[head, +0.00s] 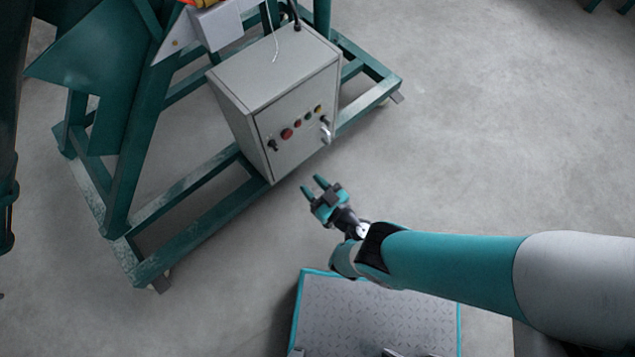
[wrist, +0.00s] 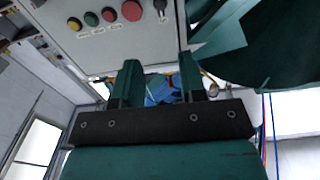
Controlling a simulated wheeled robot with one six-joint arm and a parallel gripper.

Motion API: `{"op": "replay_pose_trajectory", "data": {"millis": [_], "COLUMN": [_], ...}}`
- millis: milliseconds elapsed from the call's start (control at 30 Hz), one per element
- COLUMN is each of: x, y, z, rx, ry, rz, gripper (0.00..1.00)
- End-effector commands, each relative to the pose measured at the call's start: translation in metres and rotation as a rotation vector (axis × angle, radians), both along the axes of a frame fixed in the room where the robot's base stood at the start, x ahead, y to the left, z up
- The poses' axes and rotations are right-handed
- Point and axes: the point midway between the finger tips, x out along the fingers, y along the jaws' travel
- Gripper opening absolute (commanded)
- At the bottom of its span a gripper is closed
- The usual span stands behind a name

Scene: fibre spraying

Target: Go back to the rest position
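My gripper (head: 314,187) is in the middle of the head view, in front of the grey control box and apart from it. Its two teal fingers stand apart with nothing between them, so it is open. In the wrist view the gripper (wrist: 158,80) also shows its spread fingers, with the box's button panel (wrist: 100,35) beyond them. My arm comes in from the right edge of the head view.
The grey control box (head: 235,85) has red, green and yellow buttons and black knobs. It is mounted on a green steel frame (head: 200,185) at the left. My base plate is at the bottom. Grey floor (head: 500,130) is clear at the right.

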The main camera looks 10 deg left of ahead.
Motion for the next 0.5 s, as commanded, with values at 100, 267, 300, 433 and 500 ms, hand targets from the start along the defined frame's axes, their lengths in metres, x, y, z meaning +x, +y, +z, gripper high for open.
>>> {"op": "replay_pose_trajectory", "data": {"millis": [100,267,300,433,500], "x": [-0.0081,-0.0110,-0.0110,-0.0108,-0.0107], "y": [-0.0090,-0.0132,-0.0134,-0.0131,-0.0130], "z": [0.0020,0.0003,0.0000,-0.0003,-0.0003], "rx": [-0.001,0.001,0.001,0.001,0.001], "ry": [-0.001,-0.001,-0.001,-0.001,-0.001], "rz": [0.002,0.000,0.000,0.000,0.000], "gripper": [0.38,0.38,0.38,0.38,0.38]}}
